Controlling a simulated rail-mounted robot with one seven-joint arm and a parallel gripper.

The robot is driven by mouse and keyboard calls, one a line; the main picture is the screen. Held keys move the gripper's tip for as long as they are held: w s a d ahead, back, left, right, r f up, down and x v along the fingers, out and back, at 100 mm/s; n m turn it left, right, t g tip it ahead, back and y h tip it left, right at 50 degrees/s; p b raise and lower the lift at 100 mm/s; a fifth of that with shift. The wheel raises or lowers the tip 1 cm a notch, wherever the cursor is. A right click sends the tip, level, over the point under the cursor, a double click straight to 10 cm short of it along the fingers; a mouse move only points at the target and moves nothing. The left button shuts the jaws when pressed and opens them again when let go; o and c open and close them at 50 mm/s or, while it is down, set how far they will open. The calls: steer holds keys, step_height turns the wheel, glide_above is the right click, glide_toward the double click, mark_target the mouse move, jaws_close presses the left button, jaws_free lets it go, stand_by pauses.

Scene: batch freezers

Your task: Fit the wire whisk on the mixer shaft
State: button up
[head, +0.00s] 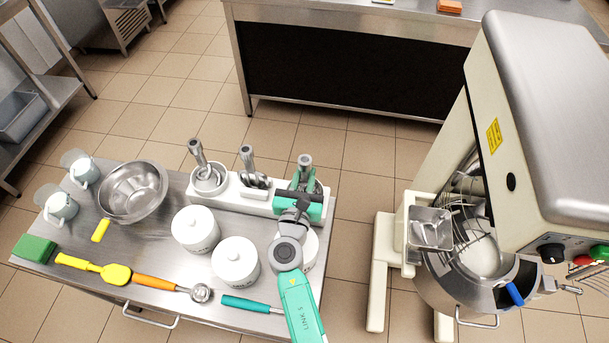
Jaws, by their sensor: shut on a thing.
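My gripper (300,196) is at the right end of the white attachment rack on the table. It is shut on the rightmost attachment, which I take to be the wire whisk (305,162). Its grey hub stands upright above my jaws, and its lower part is mostly hidden by my gripper. I cannot tell whether it still rests in the rack. The cream mixer (457,130) stands at the far right with its steel bowl (440,287) under the head, behind a wire guard (474,238). Its shaft is not clearly visible.
The rack (232,193) also holds two grey attachments (205,170) (248,168). The steel table (150,240) carries white lidded jars (236,262), a mixing bowl (133,190), pitchers, a green sponge and several utensils. A floor gap separates table and mixer. A counter (340,70) stands behind.

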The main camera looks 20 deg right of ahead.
mark_target(303, 169)
step_height(303, 169, up, 5)
steer(key=p, duration=0.5)
steer(key=shift+r, duration=0.1)
steer(key=s+a+r+p, duration=0.3)
steer(key=s+r+p, duration=0.1)
steer(key=p, duration=0.1)
steer(key=shift+p, duration=0.35)
steer(key=shift+f, duration=0.1)
stand_by(0.4)
